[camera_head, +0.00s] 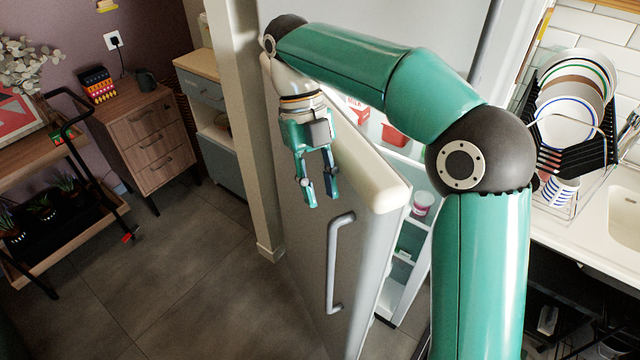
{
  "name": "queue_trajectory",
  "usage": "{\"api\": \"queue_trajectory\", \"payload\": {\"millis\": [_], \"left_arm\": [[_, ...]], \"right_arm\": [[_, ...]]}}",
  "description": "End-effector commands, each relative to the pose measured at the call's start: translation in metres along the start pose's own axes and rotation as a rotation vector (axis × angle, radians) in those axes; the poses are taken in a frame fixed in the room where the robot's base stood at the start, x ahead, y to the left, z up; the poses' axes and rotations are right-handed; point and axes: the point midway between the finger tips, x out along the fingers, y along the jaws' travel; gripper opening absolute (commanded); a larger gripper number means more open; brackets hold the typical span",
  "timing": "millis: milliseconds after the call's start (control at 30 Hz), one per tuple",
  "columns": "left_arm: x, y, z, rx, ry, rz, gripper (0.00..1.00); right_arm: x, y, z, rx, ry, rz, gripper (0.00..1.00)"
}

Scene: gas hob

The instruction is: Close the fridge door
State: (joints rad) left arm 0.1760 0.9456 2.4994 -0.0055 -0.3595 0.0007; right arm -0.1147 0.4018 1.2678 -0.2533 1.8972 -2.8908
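The fridge door (305,240) stands ajar, swung out toward me, with its thick pale top edge (378,184) and a long grey handle (333,262) on its outer face. Behind it, the fridge interior (405,240) shows shelves with a few items. My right gripper (321,200) hangs pointing down in front of the door's outer face, above and a little left of the handle. Its two fingers are spread with nothing between them. I cannot tell if it touches the door. My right arm crosses in front of the fridge and hides part of it. My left gripper is out of view.
A dish rack (572,150) with plates stands on the counter at the right beside a sink (625,215). A wooden drawer cabinet (147,140) and a trolley (75,225) stand at the left. The tiled floor (190,275) left of the door is clear.

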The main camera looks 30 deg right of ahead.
Motion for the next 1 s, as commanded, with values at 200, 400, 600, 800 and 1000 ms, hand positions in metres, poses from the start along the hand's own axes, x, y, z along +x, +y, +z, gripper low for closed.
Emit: {"api": "queue_trajectory", "payload": {"millis": [200,400,600,800,1000], "left_arm": [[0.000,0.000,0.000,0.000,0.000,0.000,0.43],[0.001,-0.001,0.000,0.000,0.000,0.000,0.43],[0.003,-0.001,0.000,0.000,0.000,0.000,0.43],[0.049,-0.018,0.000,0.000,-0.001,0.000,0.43],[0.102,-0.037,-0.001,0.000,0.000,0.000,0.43]], "right_arm": [[0.000,0.000,0.000,0.001,0.000,0.000,0.00],[0.006,0.008,0.001,0.060,0.004,-0.032,0.00],[0.024,0.030,0.002,0.267,-0.010,-0.139,0.00],[0.090,0.058,0.019,0.545,-0.092,-0.279,0.00],[0.167,0.090,0.035,0.871,-0.293,-0.410,0.00]]}}
